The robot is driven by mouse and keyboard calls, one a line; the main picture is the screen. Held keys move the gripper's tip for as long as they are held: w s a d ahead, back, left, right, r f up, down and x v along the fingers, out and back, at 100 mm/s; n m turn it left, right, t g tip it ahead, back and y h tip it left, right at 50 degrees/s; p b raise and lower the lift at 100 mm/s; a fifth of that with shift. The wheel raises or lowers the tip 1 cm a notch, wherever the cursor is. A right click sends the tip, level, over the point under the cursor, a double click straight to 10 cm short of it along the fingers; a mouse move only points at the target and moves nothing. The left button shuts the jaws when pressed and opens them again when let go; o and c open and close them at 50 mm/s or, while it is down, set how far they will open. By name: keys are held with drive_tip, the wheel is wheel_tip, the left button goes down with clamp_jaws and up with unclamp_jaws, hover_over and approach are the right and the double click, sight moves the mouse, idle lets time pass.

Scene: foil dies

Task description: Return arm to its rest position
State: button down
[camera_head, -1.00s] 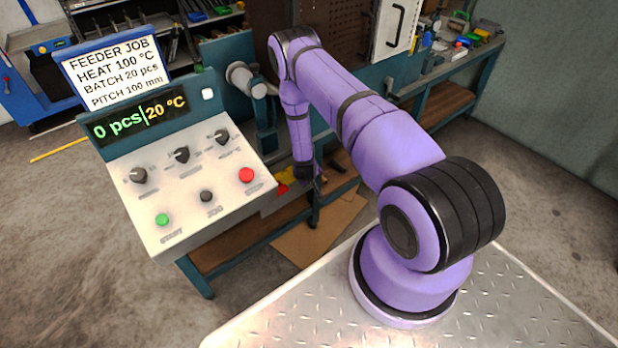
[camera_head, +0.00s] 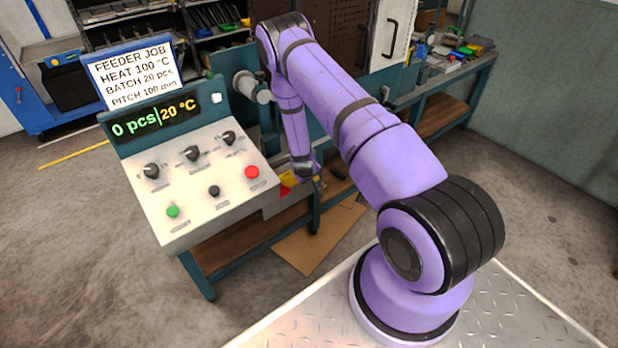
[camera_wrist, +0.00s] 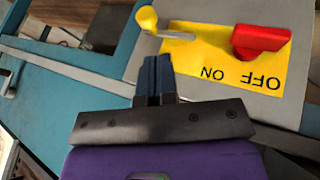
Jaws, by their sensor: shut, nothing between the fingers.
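My gripper (camera_wrist: 155,75) shows in the wrist view with its two dark fingers together and nothing between them. It is close to a yellow plate (camera_wrist: 205,65) marked ON and OFF, drawn upside down in this view. A red switch handle (camera_wrist: 262,40) lies at the OFF side of the plate. A yellow knob (camera_wrist: 147,17) on a short lever is just beyond my fingertips; I cannot tell whether they touch. In the head view my purple arm reaches forward and down beside the control panel, and my gripper is mostly hidden there.
The control panel (camera_head: 200,195) has dials, a green button (camera_head: 173,212) and a red button (camera_head: 251,172). Its display (camera_head: 155,117) reads 0 pcs and 20 °C. A job card (camera_head: 133,72) stands above it. A workbench with tools (camera_head: 455,62) is at the back right.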

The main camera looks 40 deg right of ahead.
idle(0.4)
drive_tip(key=w+a+r+y, duration=0.1)
drive_tip(key=a+r, duration=0.2)
drive_tip(key=r, duration=0.7)
drive_tip(key=w+a+r+y, duration=0.1)
drive_tip(key=w+a+r, duration=0.15)
drive_tip(key=r, duration=0.75)
drive_tip(key=w+a+r+y, duration=0.1)
drive_tip(key=a+r, duration=0.2)
drive_tip(key=r, duration=0.7)
drive_tip(key=s+a+r+t+y, duration=0.1)
drive_tip(key=s+a+r, duration=0.1)
drive_tip(key=r, duration=0.4)
drive_tip(key=s+a+r, duration=0.2)
drive_tip(key=s+r, duration=0.1)
drive_tip(key=r, duration=0.3)
drive_tip(key=s+a+r+y, duration=0.1)
drive_tip(key=s+a+r, duration=0.2)
drive_tip(key=s+r, duration=0.5)
drive_tip(key=s+a+r, duration=0.4)
drive_tip(key=s+r, duration=0.5)
drive_tip(key=s+a+r, duration=0.1)
drive_tip(key=s+r, duration=0.2)
drive_tip(key=s, duration=1.5)
drive_tip(key=shift+s+a+r+g, duration=0.2)
drive_tip(key=shift+s+a+g, duration=0.1)
drive_tip(key=shift+s+a, duration=0.1)
